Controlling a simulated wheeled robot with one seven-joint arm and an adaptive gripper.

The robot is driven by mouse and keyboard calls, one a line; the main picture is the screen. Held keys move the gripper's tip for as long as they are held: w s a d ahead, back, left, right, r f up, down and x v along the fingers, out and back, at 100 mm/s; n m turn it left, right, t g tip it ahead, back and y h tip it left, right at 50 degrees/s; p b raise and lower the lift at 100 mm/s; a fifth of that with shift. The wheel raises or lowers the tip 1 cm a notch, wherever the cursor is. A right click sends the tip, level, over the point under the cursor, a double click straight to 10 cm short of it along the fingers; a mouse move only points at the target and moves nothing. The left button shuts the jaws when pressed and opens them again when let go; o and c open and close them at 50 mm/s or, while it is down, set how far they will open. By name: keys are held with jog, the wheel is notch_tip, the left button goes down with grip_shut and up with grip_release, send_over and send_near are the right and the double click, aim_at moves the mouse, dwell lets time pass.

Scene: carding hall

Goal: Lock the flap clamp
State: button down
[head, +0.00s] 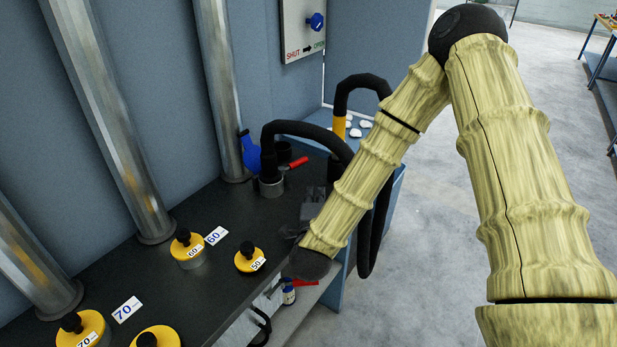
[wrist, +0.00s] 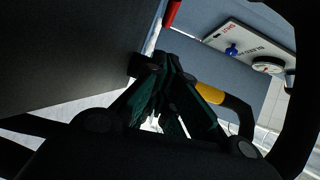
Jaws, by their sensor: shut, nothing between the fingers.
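My gripper (wrist: 160,68) is shut and empty in the wrist view, its dark fingers close beside a dark surface. In the head view my gripper (head: 312,208) is small and dark, partly behind my arm, over the right end of the black bench top. A red handle (head: 298,162) sticks out beside the hose fitting on the bench. A second red handle (head: 305,283) shows below the bench's front edge, past my arm. A red piece (wrist: 171,13) is beyond the fingertips in the wrist view. I cannot tell which red part belongs to the flap clamp.
The black bench top (head: 125,270) carries yellow caps, including one (head: 250,257) by a "50" label, and metal pipes. A black hose (head: 310,130) arches near my arm. A SHUT/OPEN panel (head: 302,25) with a blue knob hangs behind.

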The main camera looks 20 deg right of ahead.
aim_at(298, 163)
jog(key=shift+w+d, duration=0.2)
jog(key=shift+w, duration=0.35)
jog(key=p+x, duration=0.3)
jog(key=x, duration=0.5)
jog(key=shift+r, duration=0.1)
jog(key=w, duration=0.2)
jog(key=w+p, duration=0.1)
jog(key=shift+a+f, duration=0.25)
jog(key=shift+a, duration=0.1)
jog(key=shift+w+a+f, duration=0.1)
jog(key=shift+w+a, duration=0.2)
jog(key=shift+w, duration=0.35)
jog(key=shift+w+f, duration=0.1)
